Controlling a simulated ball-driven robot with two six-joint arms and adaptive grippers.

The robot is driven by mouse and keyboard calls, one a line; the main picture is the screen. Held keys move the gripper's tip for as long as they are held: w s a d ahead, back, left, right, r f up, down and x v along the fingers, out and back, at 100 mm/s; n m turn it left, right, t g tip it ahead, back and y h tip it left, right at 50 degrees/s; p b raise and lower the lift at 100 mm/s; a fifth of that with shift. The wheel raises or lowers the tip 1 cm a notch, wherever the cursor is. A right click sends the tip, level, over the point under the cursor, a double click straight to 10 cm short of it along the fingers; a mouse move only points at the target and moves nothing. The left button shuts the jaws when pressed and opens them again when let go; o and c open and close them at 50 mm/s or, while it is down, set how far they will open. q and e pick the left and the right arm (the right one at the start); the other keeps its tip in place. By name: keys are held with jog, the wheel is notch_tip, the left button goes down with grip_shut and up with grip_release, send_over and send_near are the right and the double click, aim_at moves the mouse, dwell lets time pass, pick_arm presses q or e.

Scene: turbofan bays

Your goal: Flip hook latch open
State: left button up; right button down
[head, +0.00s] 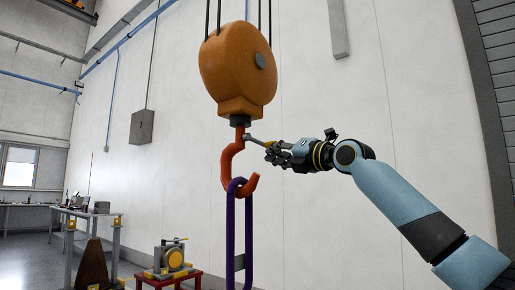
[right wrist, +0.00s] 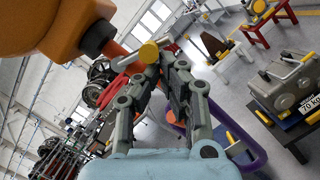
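A large orange hook block (head: 237,66) hangs from cables; it also shows at the upper left of the right wrist view (right wrist: 45,25). Below it is a red-orange hook (head: 229,168) with a purple sling (head: 249,235) through its bowl. A grey latch lever (head: 254,139) sticks out rightward from the hook's neck. In the right wrist view the lever (right wrist: 124,62) ends in a round yellow knob (right wrist: 149,52). My right gripper (head: 270,151) is at the lever's outer end, fingertips close together beside the knob. Whether they grip it is unclear. My left gripper is out of view.
A red stand (head: 168,281) with a yellow-and-grey machine (head: 172,258) is on the floor at lower left. A workbench (head: 88,212) stands farther back. In the right wrist view a grey weight box (right wrist: 288,84) sits at right. Space right of the hook is clear except for my arm.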

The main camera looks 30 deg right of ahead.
jog(key=shift+s, duration=0.1)
dwell(0.6)
jog(key=v, duration=0.7)
jog(key=shift+s+d, duration=0.1)
jog(key=shift+s, duration=0.05)
dwell(0.4)
